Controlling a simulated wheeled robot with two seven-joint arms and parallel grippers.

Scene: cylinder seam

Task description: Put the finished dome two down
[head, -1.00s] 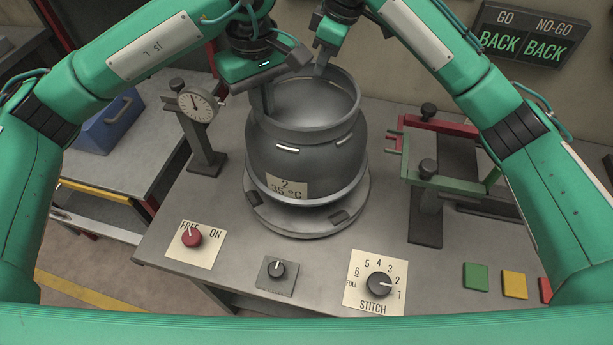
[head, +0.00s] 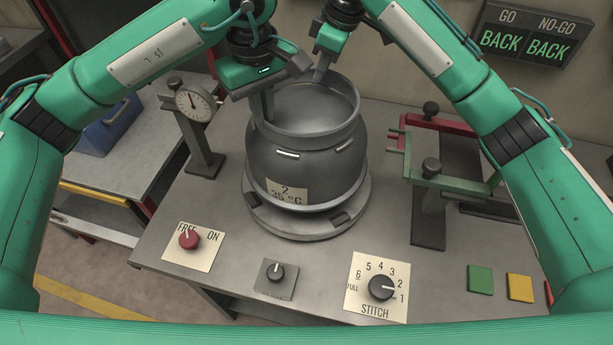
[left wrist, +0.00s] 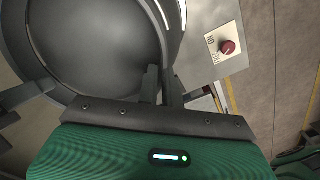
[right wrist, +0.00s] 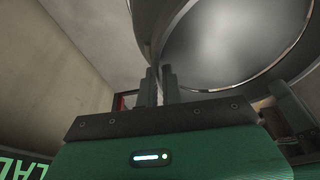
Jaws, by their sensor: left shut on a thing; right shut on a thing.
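Dome two (head: 320,165) is a dark grey, open-topped round vessel with a label reading "2, 35 °C". It is upright over a round grey base (head: 290,226) with small clamp blocks; I cannot tell whether its lower rim touches the base. My left gripper (head: 266,108) is shut on the left side of its top collar. My right gripper (head: 320,74) is shut on the collar's back edge. The left wrist view looks into the dome (left wrist: 90,45), with one finger inside the wall. In the right wrist view the fingers straddle the collar (right wrist: 180,30).
A dial gauge (head: 194,104) on a stand is left of the dome. A green and red fixture (head: 440,180) stands to the right. A red knob (head: 189,239), a small knob (head: 276,271) and the STITCH dial (head: 381,287) lie in front. The GO/NO-GO sign (head: 527,40) reads BACK twice.

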